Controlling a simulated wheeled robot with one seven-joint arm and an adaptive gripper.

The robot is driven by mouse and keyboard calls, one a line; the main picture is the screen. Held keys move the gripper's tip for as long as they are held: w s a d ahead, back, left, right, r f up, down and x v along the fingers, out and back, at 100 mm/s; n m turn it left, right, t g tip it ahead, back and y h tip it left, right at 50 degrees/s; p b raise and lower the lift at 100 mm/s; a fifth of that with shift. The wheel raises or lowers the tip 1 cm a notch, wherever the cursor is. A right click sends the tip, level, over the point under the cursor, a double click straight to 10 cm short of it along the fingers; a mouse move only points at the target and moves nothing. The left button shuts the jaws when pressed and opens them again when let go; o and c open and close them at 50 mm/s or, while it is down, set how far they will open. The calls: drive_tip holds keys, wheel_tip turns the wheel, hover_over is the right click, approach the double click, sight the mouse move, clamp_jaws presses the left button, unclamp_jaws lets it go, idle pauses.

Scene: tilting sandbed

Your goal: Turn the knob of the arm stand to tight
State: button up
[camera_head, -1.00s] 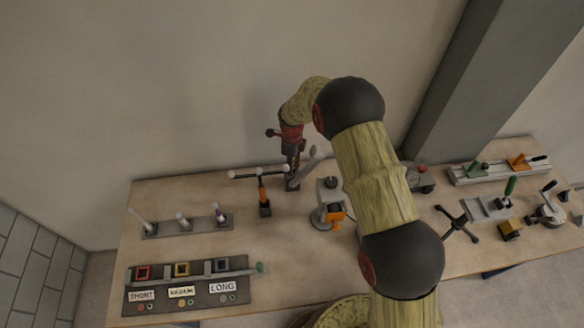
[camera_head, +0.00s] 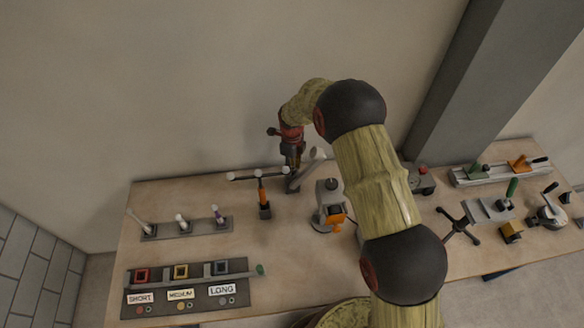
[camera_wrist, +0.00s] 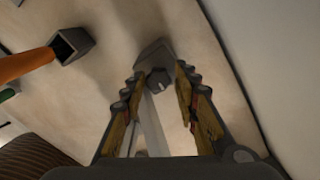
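The arm stand (camera_head: 293,185) is a dark grey post at the back of the bench, with a grey arm (camera_head: 306,171) slanting up right to a pale ball end. In the wrist view its dark round knob (camera_wrist: 158,82) carries a short pale pointer mark, and the pale arm (camera_wrist: 153,130) runs toward the camera. My gripper (camera_head: 292,164) is above the stand, pointing down. In the wrist view my gripper (camera_wrist: 160,72) is open, with one finger on each side of the knob. Both fingers look apart from it. Any tight or loose marking is not readable.
A grey and orange device (camera_head: 330,205) stands close right. The wall is just behind. A peg rack (camera_head: 190,229) and a labelled board (camera_head: 185,287) lie left.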

drive_tip(key=shift+o, duration=1.3)
wheel_tip(320, 180, up, 12)
drive_tip(key=shift+f, duration=0.1)
